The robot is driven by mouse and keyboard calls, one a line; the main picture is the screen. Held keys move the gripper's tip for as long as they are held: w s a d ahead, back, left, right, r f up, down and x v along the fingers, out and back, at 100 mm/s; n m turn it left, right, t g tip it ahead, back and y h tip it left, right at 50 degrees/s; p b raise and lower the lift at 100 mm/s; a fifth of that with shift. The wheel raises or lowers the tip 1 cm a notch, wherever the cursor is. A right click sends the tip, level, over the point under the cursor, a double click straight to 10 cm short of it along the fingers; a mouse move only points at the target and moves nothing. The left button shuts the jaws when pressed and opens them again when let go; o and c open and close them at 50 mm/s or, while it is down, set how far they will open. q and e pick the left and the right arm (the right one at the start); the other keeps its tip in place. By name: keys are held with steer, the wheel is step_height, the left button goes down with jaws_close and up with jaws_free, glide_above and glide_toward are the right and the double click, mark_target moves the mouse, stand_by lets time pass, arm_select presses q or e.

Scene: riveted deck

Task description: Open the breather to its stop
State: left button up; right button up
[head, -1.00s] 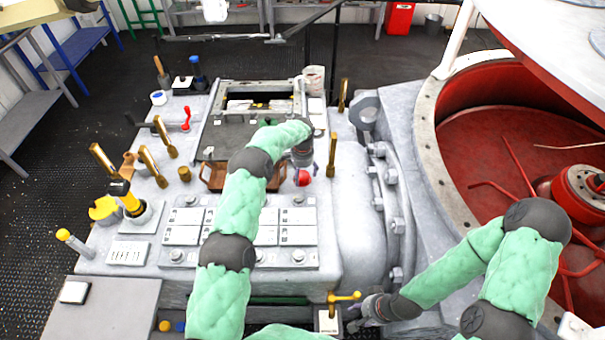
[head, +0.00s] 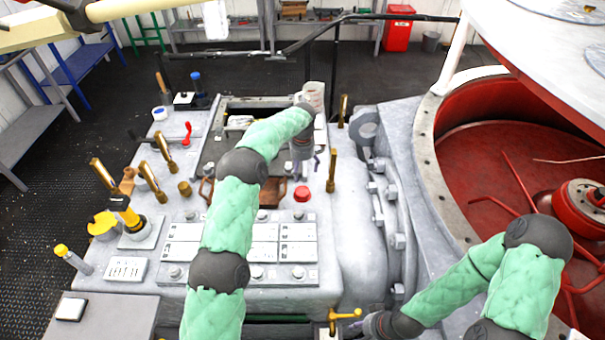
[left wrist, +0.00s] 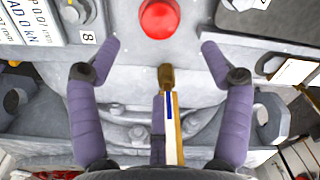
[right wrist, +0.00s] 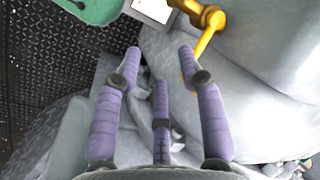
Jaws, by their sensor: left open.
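No part is plainly labelled as the breather. A small yellow-handled valve (head: 345,314) stands at the machine's near right corner, with its handle (right wrist: 207,28) at the top of the right wrist view. My right gripper (right wrist: 160,52) is open, its right finger close to the handle; contact is unclear. My left gripper (left wrist: 160,45) is open and empty over the machine's right part. A red button (head: 303,194) lies just in front of it and shows ahead of its fingers in the left wrist view (left wrist: 158,18). A brass lever (left wrist: 168,78) shows between those fingers.
A labelled panel (head: 240,245) lies under my left arm. A large open red drum (head: 455,150) is at right.

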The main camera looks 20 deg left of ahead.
mark_target(303, 192)
stand_by(0.4)
arm_select(q)
steer(key=f+n, duration=0.4)
steer(key=n, duration=0.2)
steer(key=f+n+p, duration=0.1)
steer(key=f+n, duration=0.3)
steer(key=n, duration=0.2)
steer(key=f+n+p, duration=0.1)
steer(key=f+n, duration=0.2)
steer(key=n, duration=0.3)
steer(key=shift+s+d+f, duration=0.15)
steer(key=shift+s+f, duration=0.05)
steer(key=shift+f, duration=0.2)
steer(key=shift+f, duration=0.1)
steer(key=c, duration=1.1)
